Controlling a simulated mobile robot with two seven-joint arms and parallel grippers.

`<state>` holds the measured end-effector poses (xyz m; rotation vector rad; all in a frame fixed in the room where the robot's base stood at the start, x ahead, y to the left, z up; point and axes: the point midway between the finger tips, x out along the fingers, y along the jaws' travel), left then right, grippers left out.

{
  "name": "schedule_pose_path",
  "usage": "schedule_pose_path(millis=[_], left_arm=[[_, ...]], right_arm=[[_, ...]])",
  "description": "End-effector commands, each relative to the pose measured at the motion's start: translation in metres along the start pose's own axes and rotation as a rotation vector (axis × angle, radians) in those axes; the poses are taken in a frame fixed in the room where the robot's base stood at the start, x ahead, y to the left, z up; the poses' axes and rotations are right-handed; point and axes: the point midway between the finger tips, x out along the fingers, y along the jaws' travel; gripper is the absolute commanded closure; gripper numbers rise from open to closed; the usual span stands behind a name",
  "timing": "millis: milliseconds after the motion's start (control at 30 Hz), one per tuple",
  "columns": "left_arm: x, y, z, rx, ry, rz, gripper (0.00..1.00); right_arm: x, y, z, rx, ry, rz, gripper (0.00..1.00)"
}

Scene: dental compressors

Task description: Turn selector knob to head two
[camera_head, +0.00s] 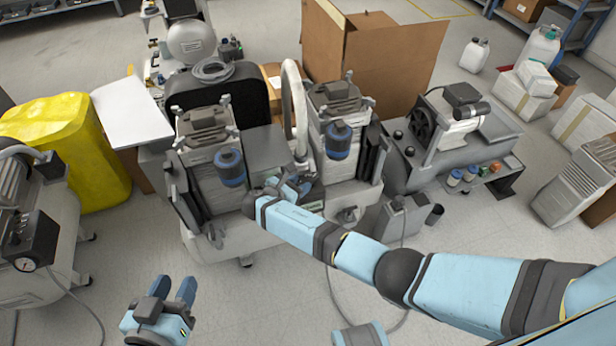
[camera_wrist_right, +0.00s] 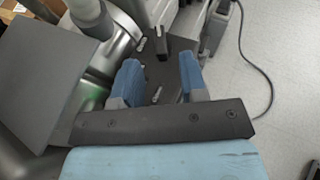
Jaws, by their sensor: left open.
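My right gripper (camera_head: 290,184) is at the front middle of a grey twin-head compressor (camera_head: 215,238), between its two heads. In the right wrist view its blue fingers (camera_wrist_right: 159,70) stand apart over a dark panel (camera_wrist_right: 150,72). Small silvery parts and a dark upright piece (camera_wrist_right: 163,46), possibly the selector knob, show on that panel between and beyond the fingers. I cannot tell whether the fingers touch anything. In the head view my arm hides the panel. My left gripper (camera_head: 172,292) is open and empty above the floor at the lower left.
Another compressor with a gauge (camera_head: 25,264) stands at the left, by a yellow covered object (camera_head: 70,140). A cardboard box (camera_head: 375,60) is behind. A machine with a motor (camera_head: 455,130) stands right of the compressor.

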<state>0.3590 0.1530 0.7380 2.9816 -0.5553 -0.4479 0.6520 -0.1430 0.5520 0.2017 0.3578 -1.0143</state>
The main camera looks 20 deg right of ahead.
Motion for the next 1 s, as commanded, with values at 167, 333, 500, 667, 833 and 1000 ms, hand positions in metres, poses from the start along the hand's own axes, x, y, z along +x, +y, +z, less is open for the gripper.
schedule_pose_path(millis=[167,333,500,667,833,1000], left_arm=[[-0.007,-0.009,0.017,0.007,-0.106,-0.033,0.57],[-0.011,-0.013,0.028,0.012,-0.160,-0.049,0.57],[-0.012,-0.015,0.031,0.014,-0.176,-0.054,0.57],[-0.012,-0.015,0.032,0.015,-0.177,-0.054,0.57],[-0.012,-0.015,0.032,0.014,-0.177,-0.054,0.57],[-0.012,-0.015,0.031,0.014,-0.176,-0.054,0.57]], right_arm=[[-0.044,0.000,0.003,0.000,0.001,0.000,0.61],[-0.070,0.000,0.001,-0.001,0.001,0.000,0.61],[-0.082,0.000,0.000,0.000,0.001,-0.001,0.61],[-0.083,0.000,0.000,0.000,0.000,-0.001,0.61],[-0.083,0.000,0.000,0.000,0.000,-0.001,0.61],[-0.083,0.000,0.000,0.000,0.000,-0.001,0.61]])
